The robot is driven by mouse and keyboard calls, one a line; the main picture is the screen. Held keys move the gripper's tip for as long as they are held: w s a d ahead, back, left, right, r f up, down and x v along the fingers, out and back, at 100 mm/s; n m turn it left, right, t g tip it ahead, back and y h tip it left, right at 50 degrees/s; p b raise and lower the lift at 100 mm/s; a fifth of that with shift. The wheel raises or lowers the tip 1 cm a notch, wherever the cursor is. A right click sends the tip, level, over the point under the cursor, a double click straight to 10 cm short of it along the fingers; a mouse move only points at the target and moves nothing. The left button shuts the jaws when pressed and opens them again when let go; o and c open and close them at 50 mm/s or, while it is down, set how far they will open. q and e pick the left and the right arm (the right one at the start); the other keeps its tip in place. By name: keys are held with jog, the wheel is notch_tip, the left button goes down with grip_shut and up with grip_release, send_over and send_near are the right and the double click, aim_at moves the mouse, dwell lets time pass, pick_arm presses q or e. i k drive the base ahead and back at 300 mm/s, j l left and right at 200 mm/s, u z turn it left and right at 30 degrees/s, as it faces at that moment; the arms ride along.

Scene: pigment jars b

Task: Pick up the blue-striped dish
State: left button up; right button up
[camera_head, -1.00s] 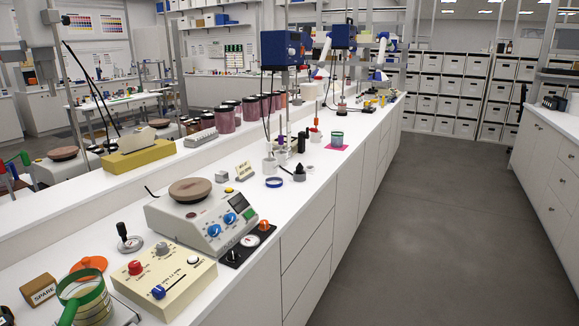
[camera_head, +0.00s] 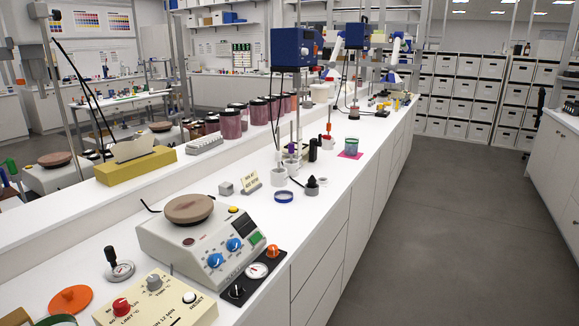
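A low round dish with a blue band (camera_head: 284,196) sits on the white bench, near the bench's front edge and beyond the hotplate device. It is the closest match to the blue-striped dish, but it is too small for its stripes to show clearly. Neither of my grippers is in view, and nothing visible touches the dish.
The beige hotplate device (camera_head: 203,237) and a black control strip (camera_head: 257,272) stand nearer on the bench. A black-topped small pot (camera_head: 312,186) and a white cup (camera_head: 279,177) stand close behind the dish. Grey floor (camera_head: 440,230) is open to the right.

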aim_at(282, 195)
jog(key=u, duration=0.3)
jog(key=i+l+u, duration=0.4)
jog(key=l+u, duration=0.2)
jog(key=i+l+u, duration=0.25)
jog(key=k+l, duration=0.05)
jog(key=k, duration=0.05)
